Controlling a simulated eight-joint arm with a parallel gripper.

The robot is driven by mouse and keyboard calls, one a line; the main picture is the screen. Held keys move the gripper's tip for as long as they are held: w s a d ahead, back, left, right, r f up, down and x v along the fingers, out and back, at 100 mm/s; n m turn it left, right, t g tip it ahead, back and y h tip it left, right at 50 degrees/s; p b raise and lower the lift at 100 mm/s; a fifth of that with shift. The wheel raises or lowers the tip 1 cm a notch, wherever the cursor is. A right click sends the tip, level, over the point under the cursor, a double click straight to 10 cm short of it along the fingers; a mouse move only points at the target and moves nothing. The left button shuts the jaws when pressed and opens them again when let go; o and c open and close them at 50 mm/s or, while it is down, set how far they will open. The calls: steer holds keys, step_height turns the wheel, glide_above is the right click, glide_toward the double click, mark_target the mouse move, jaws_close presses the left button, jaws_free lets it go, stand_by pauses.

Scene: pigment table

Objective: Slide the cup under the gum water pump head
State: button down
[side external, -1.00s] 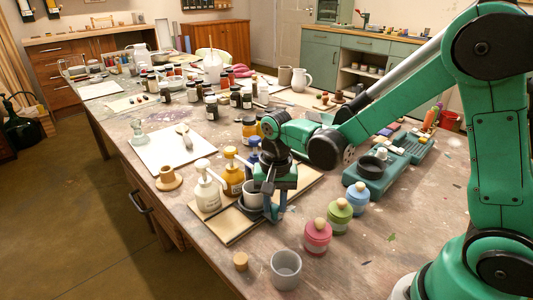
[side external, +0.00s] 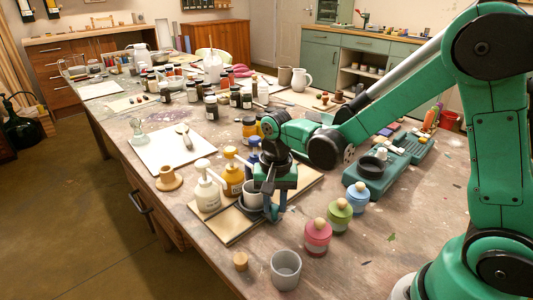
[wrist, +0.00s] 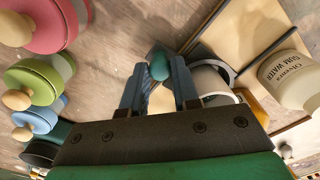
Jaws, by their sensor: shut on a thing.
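The cup (side external: 252,197), pale grey-white, stands upright on the dark strip of a low board, partly hidden by my gripper (side external: 274,212). In the wrist view the cup (wrist: 212,78) is just right of my fingers. My gripper (wrist: 157,88) is low and shut on the cup, at a small teal piece beside its wall; the exact contact is unclear. The white gum water bottle (side external: 207,194) is left of the cup, its label readable in the wrist view (wrist: 290,80). Its pump head (side external: 204,166) points right; the cup appears right of the spout, apart from it.
A yellow pump bottle (side external: 232,178) and a blue one (side external: 253,158) stand behind. Pink (side external: 317,235), green (side external: 339,214) and blue (side external: 358,196) jars stand right. A grey beaker (side external: 286,270) and cork (side external: 240,261) are in front. The board (side external: 232,226) has bare space at its front.

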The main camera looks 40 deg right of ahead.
steer(key=a, duration=0.7)
steer(key=shift+a, duration=0.3)
steer(key=c, duration=0.7)
jaws_free()
steer(key=shift+o, duration=0.2)
step_height(320, 180, up, 6)
steer(key=shift+f, duration=0.2)
steer(key=shift+d, duration=0.1)
